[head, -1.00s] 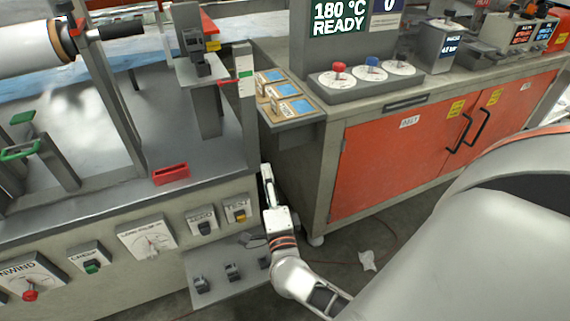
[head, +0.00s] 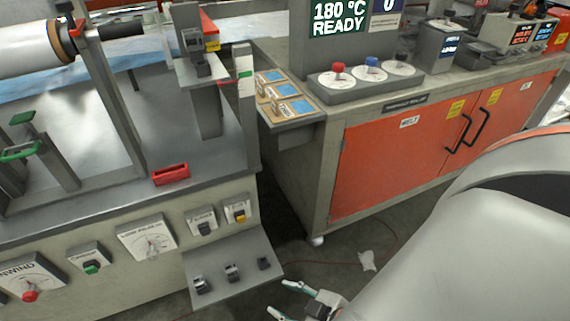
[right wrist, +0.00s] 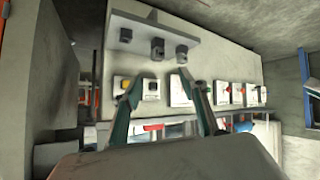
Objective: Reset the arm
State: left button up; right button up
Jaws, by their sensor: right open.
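My right gripper (head: 283,299) is low in the head view, at the bottom edge just right of the sloped pedal plate. It is open and empty, with its two fingers spread apart. In the right wrist view the open fingers (right wrist: 160,92) point toward the machine's front panel (right wrist: 225,62), with nothing between them. Most of my right arm is hidden behind my own large grey body part at the right. My left gripper is not in view.
A sloped plate (head: 215,290) with several small black switches juts out at the machine's foot. Knobs and dials (head: 147,238) line the machine front. An orange-doored cabinet (head: 390,150) stands to the right. A white scrap (head: 367,261) lies on the open floor.

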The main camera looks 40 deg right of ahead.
pick_arm(q)
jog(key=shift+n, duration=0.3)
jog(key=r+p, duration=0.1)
jog(key=p, duration=0.2)
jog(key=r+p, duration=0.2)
jog(key=p, duration=0.1)
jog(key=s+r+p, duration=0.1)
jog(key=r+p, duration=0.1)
jog(key=p, duration=0.1)
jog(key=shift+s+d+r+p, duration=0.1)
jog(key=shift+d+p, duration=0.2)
jog(key=shift+p, duration=0.1)
pick_arm(e)
jog(key=shift+m, duration=0.4)
jog(key=r, duration=0.3)
jog(key=s+r, duration=0.1)
jog(key=r, duration=0.1)
jog(key=shift+a+r, duration=0.1)
jog(key=shift+a, duration=0.25)
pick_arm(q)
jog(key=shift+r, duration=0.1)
